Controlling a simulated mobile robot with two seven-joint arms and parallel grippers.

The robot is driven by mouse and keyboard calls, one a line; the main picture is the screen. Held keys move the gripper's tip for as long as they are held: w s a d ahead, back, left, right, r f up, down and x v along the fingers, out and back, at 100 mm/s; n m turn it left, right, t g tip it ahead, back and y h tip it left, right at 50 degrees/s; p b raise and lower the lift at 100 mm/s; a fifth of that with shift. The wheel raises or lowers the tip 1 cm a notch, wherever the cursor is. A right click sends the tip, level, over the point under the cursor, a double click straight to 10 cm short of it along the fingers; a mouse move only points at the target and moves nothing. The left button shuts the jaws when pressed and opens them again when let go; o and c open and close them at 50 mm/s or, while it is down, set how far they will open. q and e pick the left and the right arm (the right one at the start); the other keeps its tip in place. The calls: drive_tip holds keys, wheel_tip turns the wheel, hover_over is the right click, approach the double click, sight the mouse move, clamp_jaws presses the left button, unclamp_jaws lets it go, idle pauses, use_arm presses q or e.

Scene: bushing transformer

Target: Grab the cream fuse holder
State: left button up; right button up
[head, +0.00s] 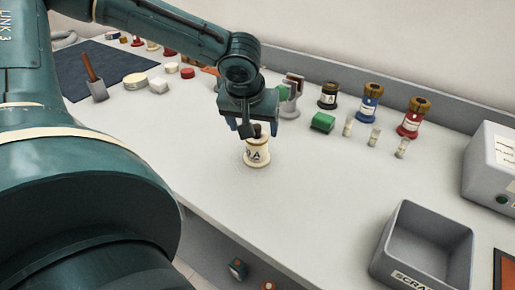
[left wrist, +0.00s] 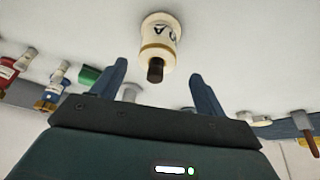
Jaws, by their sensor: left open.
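The cream fuse holder (head: 257,156) stands upright on the bench, a cream spool with a dark "A" marking and a dark brown stud on top. My left gripper (head: 254,127) is directly above it, pointing down, its fingers spread near the stud. In the left wrist view the cream fuse holder (left wrist: 158,38) shows beyond the gap between the two open fingers (left wrist: 158,75), with the stud pointing back towards the gripper. Nothing is held. My right gripper is not in view.
Black, blue (head: 369,104) and red (head: 412,119) holders stand at the back right, with small fuses and a green block (head: 323,122) in front. A grey scrap bin (head: 397,224) stands at the right front. The bench around the cream holder is clear.

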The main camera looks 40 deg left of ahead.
sight(257, 138)
use_arm(q)
drive_tip(key=shift+d+x, duration=0.15)
drive_tip(key=shift+x, duration=1.25)
drive_tip(key=shift+d+x, duration=0.15)
drive_tip(key=shift+x, duration=1.25)
drive_tip(key=shift+c, duration=0.3)
drive_tip(key=c, duration=1.1)
drive_tip(key=shift+c, duration=0.2)
